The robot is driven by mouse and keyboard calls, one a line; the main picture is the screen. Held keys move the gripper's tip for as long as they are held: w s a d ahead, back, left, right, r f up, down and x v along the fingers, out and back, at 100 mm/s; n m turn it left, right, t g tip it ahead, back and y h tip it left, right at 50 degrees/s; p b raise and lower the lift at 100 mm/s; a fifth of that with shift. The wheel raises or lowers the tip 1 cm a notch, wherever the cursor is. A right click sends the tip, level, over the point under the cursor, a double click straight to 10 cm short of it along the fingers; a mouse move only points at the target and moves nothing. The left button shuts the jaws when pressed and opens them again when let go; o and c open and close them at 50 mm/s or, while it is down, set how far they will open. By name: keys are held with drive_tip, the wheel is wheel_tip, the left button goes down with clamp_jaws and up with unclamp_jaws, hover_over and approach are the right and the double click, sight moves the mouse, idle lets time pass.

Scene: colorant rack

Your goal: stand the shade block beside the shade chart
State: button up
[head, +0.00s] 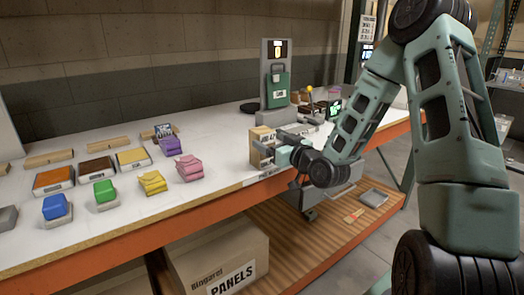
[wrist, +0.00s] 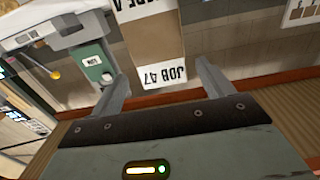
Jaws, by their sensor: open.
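A tan block (head: 262,138) stands near the front edge of the white table in the head view. In the wrist view the block (wrist: 157,45) carries white labels, one reading "JOB 47" and one cut off at the top edge; I take it for the shade block. My gripper (head: 275,148) is open at the block. In the wrist view the fingers (wrist: 163,75) are on either side of its labelled end, with a gap on each side.
Orange, brown and yellow trays (head: 95,168) and blue, green, yellow and purple blocks fill the table's left. A green container (head: 277,84) stands in a grey machine behind the block. A panels box (head: 222,262) is on the lower shelf. Bare table lies left of the block.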

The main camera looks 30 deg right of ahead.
drive_tip(key=w, duration=0.2)
drive_tip(key=w+p, duration=0.1)
drive_tip(key=w, duration=0.2)
drive_tip(key=shift+w+a+f, duration=0.1)
drive_tip(key=shift+w+a, duration=0.05)
drive_tip(key=shift+a, duration=0.05)
drive_tip(key=c, duration=1.3)
wheel_tip(320, 180, up, 10)
drive_tip(key=shift+r, duration=0.1)
